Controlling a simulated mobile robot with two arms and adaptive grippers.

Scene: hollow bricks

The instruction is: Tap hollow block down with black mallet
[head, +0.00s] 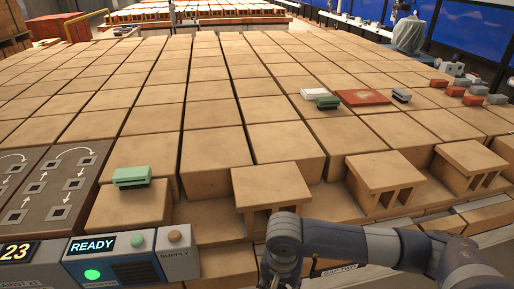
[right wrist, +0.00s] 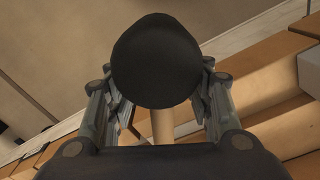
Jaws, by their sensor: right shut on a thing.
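The black mallet shows in the right wrist view, its round dark head (right wrist: 155,60) large and close to the camera, with a pale wooden handle (right wrist: 162,128) below it. My right gripper (right wrist: 162,112) has its fingers on either side of the handle and is shut on it. In the head view three tan hollow blocks with slots in their front sides stand along the front edge: a near one (head: 272,184), a middle one (head: 385,170) and a right one (head: 473,157). My right arm crosses below the near block; its gripper and the mallet are hidden there. My left gripper is not in view.
Rows of tan blocks fill the surface. A small green brick (head: 132,177) sits at front left, beside a panel with arrows (head: 48,190) and a console reading READY (head: 95,243). A white brick (head: 314,93), another green brick (head: 327,102) and a red plate (head: 362,97) lie farther back.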

